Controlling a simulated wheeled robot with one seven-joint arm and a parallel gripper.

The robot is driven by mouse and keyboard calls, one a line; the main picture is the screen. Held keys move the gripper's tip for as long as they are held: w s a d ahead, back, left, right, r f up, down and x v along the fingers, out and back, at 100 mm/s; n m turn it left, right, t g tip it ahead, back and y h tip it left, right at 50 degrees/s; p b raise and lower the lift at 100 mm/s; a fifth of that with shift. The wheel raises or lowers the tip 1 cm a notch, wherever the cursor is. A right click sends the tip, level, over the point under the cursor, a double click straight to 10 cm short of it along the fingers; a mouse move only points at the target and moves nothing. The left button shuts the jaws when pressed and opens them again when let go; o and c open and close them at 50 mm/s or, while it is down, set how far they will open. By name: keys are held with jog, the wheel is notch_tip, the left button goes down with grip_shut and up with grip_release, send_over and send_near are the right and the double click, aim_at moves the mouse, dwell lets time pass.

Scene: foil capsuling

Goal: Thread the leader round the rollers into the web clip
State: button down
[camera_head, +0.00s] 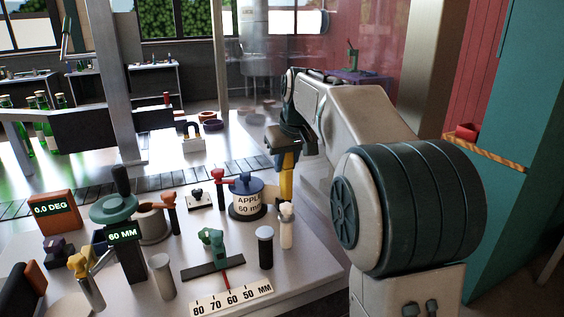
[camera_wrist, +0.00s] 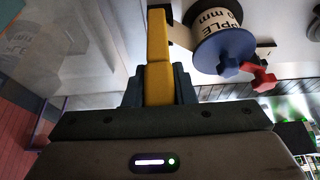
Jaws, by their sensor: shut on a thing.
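My gripper (camera_head: 287,152) is at the right of the bench, shut on a yellow bar (camera_head: 287,182) that points down. The bar may be the leader or its tab. The wrist view shows the yellow bar (camera_wrist: 158,55) between the dark fingers. The labelled spool (camera_head: 247,198), with a blue top, stands just left of the bar; it also shows in the wrist view (camera_wrist: 222,42). Upright posts that may be rollers include a white-topped one (camera_head: 287,228) below the bar, a dark one with a pale cap (camera_head: 265,250) and a silver cylinder (camera_head: 161,276). I cannot pick out the web clip.
A teal handwheel (camera_head: 114,209) stands above a 60 MM display (camera_head: 124,233). A ruler (camera_head: 231,299) and a teal-knobbed slide (camera_head: 212,240) lie in front. Green bottles (camera_head: 42,110) stand behind at left.

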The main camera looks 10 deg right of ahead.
jog(key=s+d+b, duration=0.3)
jog(key=s, duration=0.5)
jog(key=shift+s, duration=0.35)
dwell(0.4)
jog(key=s+d+b, duration=0.2)
jog(key=s+b, duration=0.1)
jog(key=s, duration=0.7)
jog(key=shift+d, duration=0.15)
dwell(0.7)
jog(key=shift+s+d+r, duration=0.1)
dwell(0.6)
